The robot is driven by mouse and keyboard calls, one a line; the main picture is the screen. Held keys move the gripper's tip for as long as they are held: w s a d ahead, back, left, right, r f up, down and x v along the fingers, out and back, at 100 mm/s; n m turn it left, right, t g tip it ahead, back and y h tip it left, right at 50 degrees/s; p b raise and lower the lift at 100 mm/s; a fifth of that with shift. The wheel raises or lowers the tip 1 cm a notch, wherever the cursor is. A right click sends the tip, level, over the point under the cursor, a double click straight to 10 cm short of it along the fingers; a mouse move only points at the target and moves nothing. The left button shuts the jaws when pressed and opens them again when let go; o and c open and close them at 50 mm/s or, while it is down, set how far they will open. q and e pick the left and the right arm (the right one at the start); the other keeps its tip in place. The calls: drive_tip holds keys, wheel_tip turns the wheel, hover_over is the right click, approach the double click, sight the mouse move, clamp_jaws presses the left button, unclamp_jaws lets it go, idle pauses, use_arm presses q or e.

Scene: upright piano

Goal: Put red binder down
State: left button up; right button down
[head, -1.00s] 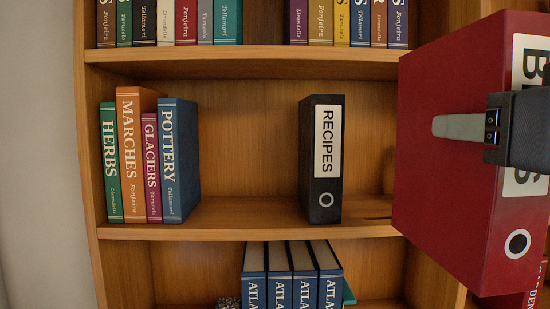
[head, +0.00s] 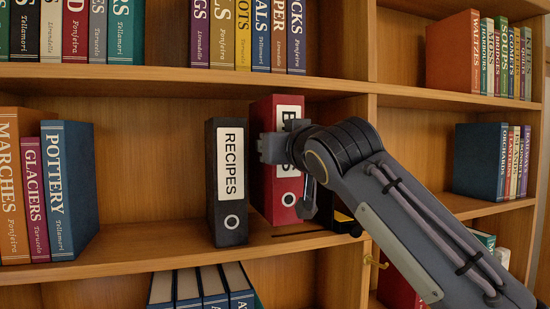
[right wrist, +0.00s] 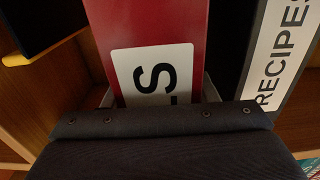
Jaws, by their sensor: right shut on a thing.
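My left gripper is not in view.
A dark item with a yellow edge (head: 343,217) sits right of the red binder, partly behind my arm. The shelf (head: 150,238) is bare between RECIPES and the POTTERY book (head: 70,190). An upright divider (head: 371,60) stands to the right.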

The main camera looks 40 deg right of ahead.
drive_tip(key=w+f, duration=0.1)
drive_tip(key=w+d+f+b, duration=0.1)
drive_tip(key=f, duration=0.1)
drive_tip(key=shift+w+f, duration=0.1)
drive_tip(key=shift+w, duration=0.2)
drive_tip(key=shift+a+f+b, duration=0.1)
drive_tip(key=shift+b, duration=0.3)
drive_tip(key=shift+f, duration=0.15)
drive_tip(key=c, duration=0.6)
unclamp_jaws()
